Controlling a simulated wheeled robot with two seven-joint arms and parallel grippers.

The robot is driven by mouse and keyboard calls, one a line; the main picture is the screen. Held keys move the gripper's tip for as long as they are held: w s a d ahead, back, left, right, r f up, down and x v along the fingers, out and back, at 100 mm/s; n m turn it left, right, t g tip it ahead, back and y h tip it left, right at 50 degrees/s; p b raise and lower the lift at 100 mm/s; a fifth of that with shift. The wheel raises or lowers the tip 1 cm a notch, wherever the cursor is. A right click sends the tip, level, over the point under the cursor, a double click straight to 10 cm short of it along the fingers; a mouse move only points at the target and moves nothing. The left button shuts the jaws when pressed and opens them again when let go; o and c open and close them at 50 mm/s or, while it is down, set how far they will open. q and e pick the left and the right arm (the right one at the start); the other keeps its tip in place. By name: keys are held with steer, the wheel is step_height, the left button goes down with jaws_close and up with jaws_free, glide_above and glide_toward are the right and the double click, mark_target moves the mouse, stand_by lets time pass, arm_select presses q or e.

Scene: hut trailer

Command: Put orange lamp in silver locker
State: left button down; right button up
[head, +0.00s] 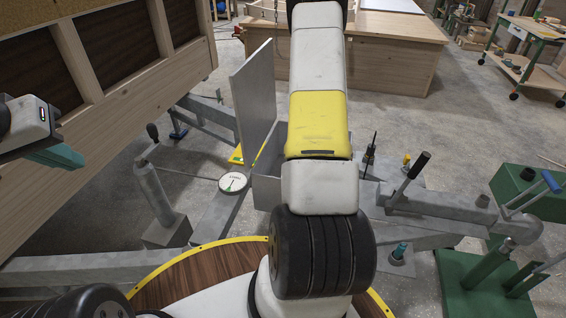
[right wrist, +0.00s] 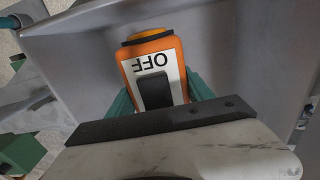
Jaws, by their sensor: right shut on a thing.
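The orange lamp (right wrist: 152,40) shows in the right wrist view, with a white OFF label and a dark switch. My right gripper (right wrist: 160,96) is shut on it, a teal finger on either side. Grey metal walls of the silver locker (right wrist: 245,55) surround the lamp; whether it touches the floor cannot be told. In the head view the silver locker (head: 266,191) stands with its lid (head: 254,100) raised, partly behind my right arm. The right gripper and lamp are hidden there. My left gripper (head: 60,156) is at the left edge, away from the locker, its opening unclear.
A round dial gauge (head: 233,183) lies left of the locker on the trailer frame. A black-handled lever (head: 411,176) and a screwdriver (head: 370,153) stand to its right. A wooden hut wall (head: 125,70) bounds the left. Green stands (head: 480,280) are at right.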

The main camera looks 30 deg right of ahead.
step_height(320, 180, down, 12)
steer(key=shift+w+r, duration=0.15)
steer(key=shift+r, duration=0.05)
stand_by(0.4)
steer(key=shift+f, duration=0.1)
steer(key=o, duration=1.6)
